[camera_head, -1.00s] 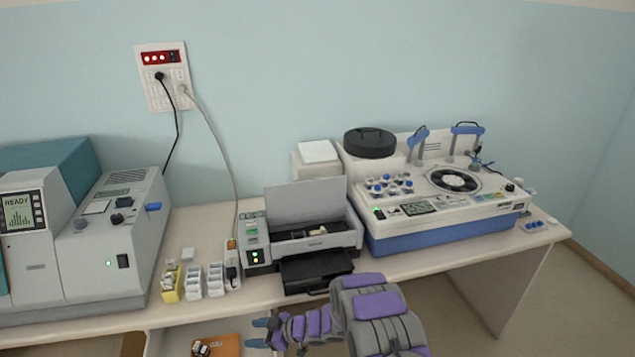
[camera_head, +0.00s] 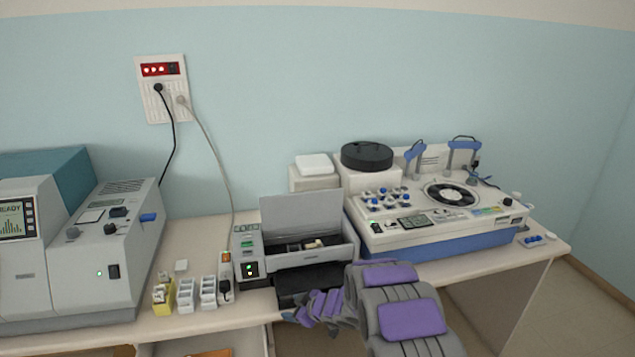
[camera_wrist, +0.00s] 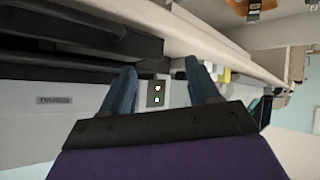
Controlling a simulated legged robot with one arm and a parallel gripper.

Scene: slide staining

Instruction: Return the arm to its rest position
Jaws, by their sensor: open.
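My arm shows at the bottom of the head view, grey with purple pads, in front of the grey machine with a raised lid. My gripper (camera_head: 290,316) is at the table's front edge, left of the arm, and mostly small or hidden there. In the wrist view my gripper (camera_wrist: 165,85) shows two blue fingers spread apart with nothing between them. Behind the gap is the grey machine's panel with lit lamps (camera_wrist: 156,92). I cannot tell the exact distance from the fingers to the machine.
The grey slide machine (camera_head: 300,259) has a black tray (camera_head: 305,283) at its front. Small white holders (camera_head: 208,290) and a yellow one (camera_head: 162,297) stand left of it. A large analyser (camera_head: 75,250) is at far left, a white and blue machine (camera_head: 440,242) at right.

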